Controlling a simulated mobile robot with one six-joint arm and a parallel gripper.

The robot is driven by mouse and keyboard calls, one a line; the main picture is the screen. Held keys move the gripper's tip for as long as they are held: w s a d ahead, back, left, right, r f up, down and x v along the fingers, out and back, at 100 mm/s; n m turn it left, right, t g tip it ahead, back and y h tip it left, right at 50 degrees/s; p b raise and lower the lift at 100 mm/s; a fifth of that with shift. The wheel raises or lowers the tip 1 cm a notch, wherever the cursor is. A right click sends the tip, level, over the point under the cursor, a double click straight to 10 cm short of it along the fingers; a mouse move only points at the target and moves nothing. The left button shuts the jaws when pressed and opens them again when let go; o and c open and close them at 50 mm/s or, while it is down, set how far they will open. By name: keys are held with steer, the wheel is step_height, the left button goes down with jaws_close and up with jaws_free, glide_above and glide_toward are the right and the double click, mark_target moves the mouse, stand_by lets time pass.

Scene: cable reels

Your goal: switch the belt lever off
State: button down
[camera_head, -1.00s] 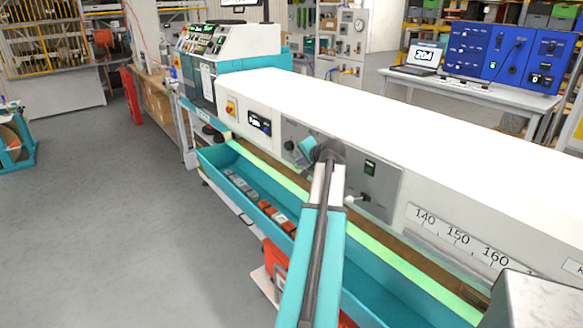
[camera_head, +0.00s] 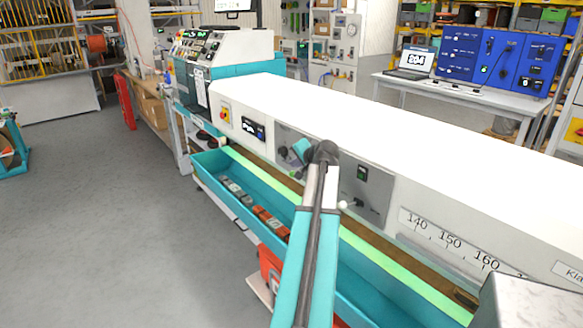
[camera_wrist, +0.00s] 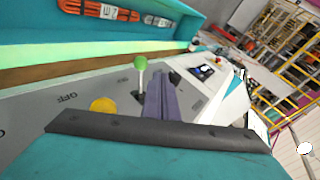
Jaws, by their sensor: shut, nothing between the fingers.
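In the wrist view, a lever with a green ball knob (camera_wrist: 140,63) stands out from the grey panel, beside my gripper (camera_wrist: 158,78). A yellow knob (camera_wrist: 103,105) is nearer, with an "OFF" label (camera_wrist: 67,97) next to it. I cannot tell which is the belt lever. My gripper's dark fingers are shut and empty, close to the green knob; contact cannot be told. In the head view, my gripper (camera_head: 284,153) is at the left part of the grey panel (camera_head: 377,190), and my arm hides much of it. A lever with a white knob (camera_head: 343,205) shows right of my arm.
A red-on-yellow switch (camera_head: 224,114) and a small display (camera_head: 253,129) are left of the panel. A grey block (camera_head: 530,300) stands at lower right.

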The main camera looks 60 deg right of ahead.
steer(key=shift+a, duration=0.15)
steer(key=w+a+f+v, duration=0.1)
steer(key=a+v, duration=0.1)
steer(key=v, duration=1.1)
steer(key=shift+s+a+b, duration=0.2)
steer(key=shift+a+b, duration=0.15)
steer(key=shift+b, duration=0.05)
steer(key=shift+f, duration=0.1)
